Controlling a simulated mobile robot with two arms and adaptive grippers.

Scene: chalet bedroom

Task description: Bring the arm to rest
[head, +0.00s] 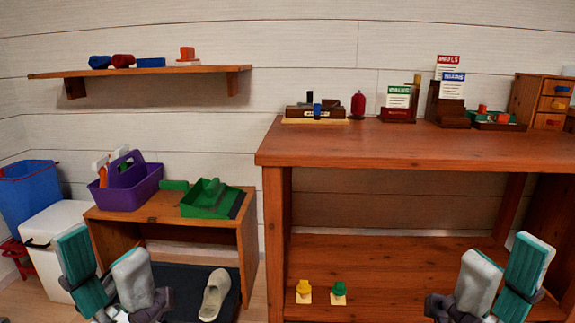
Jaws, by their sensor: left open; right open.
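My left gripper (108,268) is at the lower left of the head view, its two grey and teal fingers apart and nothing between them. It is in front of the low wooden bench and the white bin. My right gripper (502,272) is at the lower right, its fingers also apart and empty, in front of the lower shelf of the wooden desk (400,150). Neither gripper visibly holds anything. The upper parts of both arms are out of view.
A purple caddy (133,190) and a green dustpan (213,199) sit on the bench (160,211). A blue bin (28,190) and white bin (60,228) stand left. A slipper (214,294) lies on a dark mat. Small yellow (303,289) and green (339,290) pieces sit on the desk's lower shelf.

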